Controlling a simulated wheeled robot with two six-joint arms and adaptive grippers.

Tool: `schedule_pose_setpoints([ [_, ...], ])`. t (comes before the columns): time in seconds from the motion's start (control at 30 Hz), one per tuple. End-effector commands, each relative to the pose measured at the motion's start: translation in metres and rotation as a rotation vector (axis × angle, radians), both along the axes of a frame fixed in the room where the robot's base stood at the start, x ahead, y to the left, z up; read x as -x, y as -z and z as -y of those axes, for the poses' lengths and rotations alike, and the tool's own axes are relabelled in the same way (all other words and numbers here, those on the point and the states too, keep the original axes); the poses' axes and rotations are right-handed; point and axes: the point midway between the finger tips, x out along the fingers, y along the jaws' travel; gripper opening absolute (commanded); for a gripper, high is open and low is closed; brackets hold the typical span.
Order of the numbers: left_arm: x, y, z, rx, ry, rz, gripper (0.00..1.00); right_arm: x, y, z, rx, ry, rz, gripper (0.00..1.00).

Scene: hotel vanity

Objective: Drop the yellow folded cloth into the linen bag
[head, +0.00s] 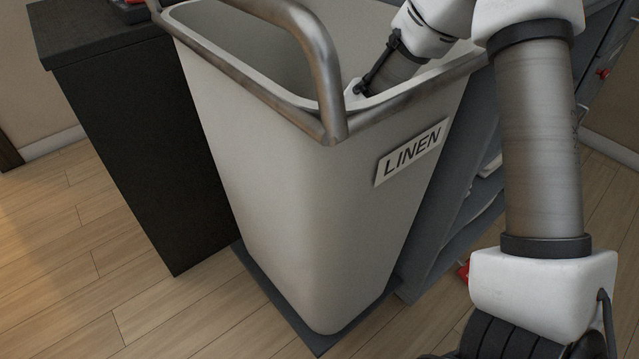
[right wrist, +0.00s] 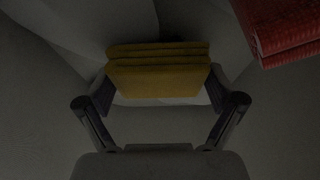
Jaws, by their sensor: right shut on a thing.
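The linen bag (head: 290,200) is a tall grey-white bin with a metal rail and a LINEN label, standing in the middle of the head view. My right arm reaches over its rim from the right, and its wrist goes down inside the bag. The right gripper (right wrist: 160,100) shows in the right wrist view, shut on the yellow folded cloth (right wrist: 158,72), which sits between its two fingers. The bag's near wall hides the gripper's fingers and the cloth in the head view. My left gripper is not in view.
A red folded cloth (right wrist: 285,30) shows at the upper right of the right wrist view; pale fabric lies behind the yellow cloth. A dark cabinet (head: 120,130) stands left of the bag. The metal rail (head: 320,60) arches above the rim. Wooden floor is clear at the lower left.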

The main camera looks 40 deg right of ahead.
Motion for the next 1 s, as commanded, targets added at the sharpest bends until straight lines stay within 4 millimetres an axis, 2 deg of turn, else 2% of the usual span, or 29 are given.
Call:
schedule_pose_setpoints([
  [0.13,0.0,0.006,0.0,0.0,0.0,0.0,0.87,0.0,0.005,0.0,0.0,0.001,0.0,0.6],
  [0.17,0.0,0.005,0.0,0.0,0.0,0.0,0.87,0.0,0.003,0.0,0.0,0.001,0.0,1.0],
  [0.5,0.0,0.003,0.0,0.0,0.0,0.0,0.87,0.0,0.002,0.0,0.0,0.001,0.0,1.0],
  [0.63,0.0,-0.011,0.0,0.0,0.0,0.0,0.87,0.0,-0.009,0.0,0.0,-0.001,0.0,1.0],
  [0.73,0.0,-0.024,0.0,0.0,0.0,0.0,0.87,0.004,-0.027,0.0,-0.002,0.002,0.003,1.0],
  [1.0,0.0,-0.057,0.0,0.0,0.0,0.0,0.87,0.032,-0.096,0.002,-0.003,0.002,0.004,1.0],
])
